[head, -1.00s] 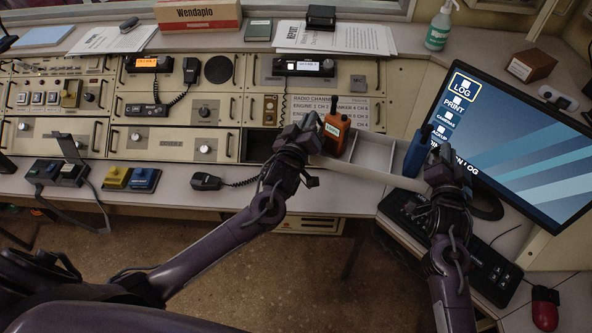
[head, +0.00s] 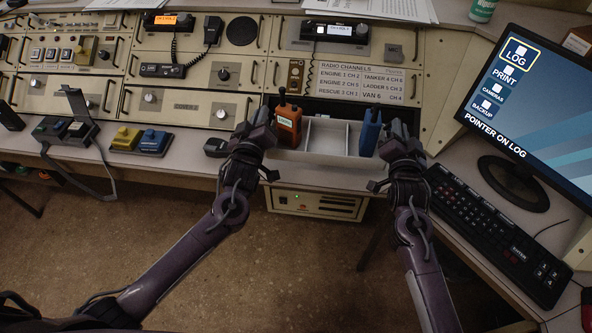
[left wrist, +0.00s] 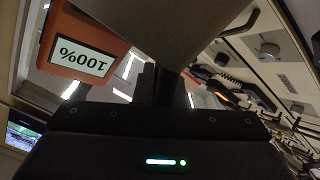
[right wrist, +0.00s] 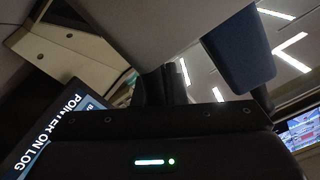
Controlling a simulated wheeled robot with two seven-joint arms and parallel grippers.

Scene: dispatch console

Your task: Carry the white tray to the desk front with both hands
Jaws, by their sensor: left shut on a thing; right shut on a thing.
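The white tray (head: 334,167) is at the front edge of the desk in the head view, between my two grippers. It has dividers and holds an orange radio (head: 288,124) at its left end and a blue radio (head: 370,132) at its right end. My left gripper (head: 262,127) is shut on the tray's left end. My right gripper (head: 398,136) is shut on its right end. In the left wrist view the tray wall (left wrist: 185,30) and the orange radio (left wrist: 84,50) are close. The right wrist view shows the tray wall (right wrist: 170,25) and the blue radio (right wrist: 240,50). Whether the tray touches the desk is unclear.
A monitor (head: 540,120) and a keyboard (head: 500,230) stand to the right. A dark open recess (head: 345,108) lies behind the tray. A hand microphone (head: 215,147) is just left of my left gripper, and yellow and blue pedals (head: 140,140) are further left.

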